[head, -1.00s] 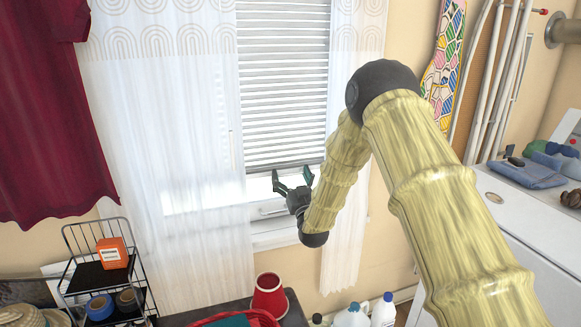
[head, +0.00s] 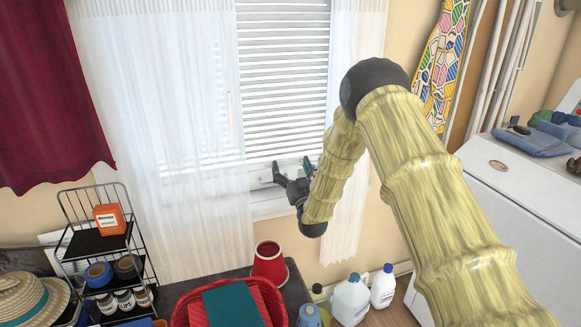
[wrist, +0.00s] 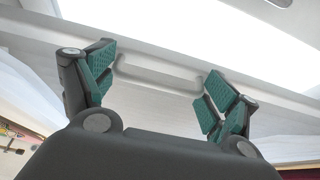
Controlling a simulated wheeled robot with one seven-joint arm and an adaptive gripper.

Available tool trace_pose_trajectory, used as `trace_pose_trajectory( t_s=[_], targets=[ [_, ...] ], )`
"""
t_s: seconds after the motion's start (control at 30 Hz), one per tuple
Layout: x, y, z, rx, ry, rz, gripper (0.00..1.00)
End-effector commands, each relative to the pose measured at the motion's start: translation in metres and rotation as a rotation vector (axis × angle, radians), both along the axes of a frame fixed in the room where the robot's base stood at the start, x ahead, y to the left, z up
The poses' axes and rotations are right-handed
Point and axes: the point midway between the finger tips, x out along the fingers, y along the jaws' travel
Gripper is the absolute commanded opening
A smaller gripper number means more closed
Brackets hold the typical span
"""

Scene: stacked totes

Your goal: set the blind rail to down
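The window blind (head: 284,85) hangs behind the sheer curtains in the head view, with its pale bottom rail (head: 262,158) low, a little above the window sill. In the wrist view, a white rail (wrist: 130,48) crosses the picture with a slim pale handle (wrist: 160,80) on it. My gripper (head: 294,172) is at the rail's level in the head view. In the wrist view my gripper (wrist: 157,82) is open, its green-padded fingers spread to either end of the handle. I cannot tell whether the pads touch it.
Sheer curtains (head: 155,130) hang on both sides of the window. A red cup (head: 269,262) and red basket (head: 180,311) stand below. A wire rack (head: 70,240) is at left, white jugs (head: 350,298) on the floor, and a white appliance (head: 500,205) at right.

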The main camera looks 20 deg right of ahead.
Motion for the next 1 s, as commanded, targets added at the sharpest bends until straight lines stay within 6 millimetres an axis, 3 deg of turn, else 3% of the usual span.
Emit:
trace_pose_trajectory(
  t_s=[0.07, 0.53, 1.0],
  targets=[
    [0.0, -0.006, 0.001, -0.001, -0.001, -0.009, 0.98],
    [-0.007, 0.0, -0.003, 0.0, 0.0, -0.001, 0.98],
    [-0.08, -0.006, -0.034, 0.0, 0.001, -0.005, 0.98]
  ],
)
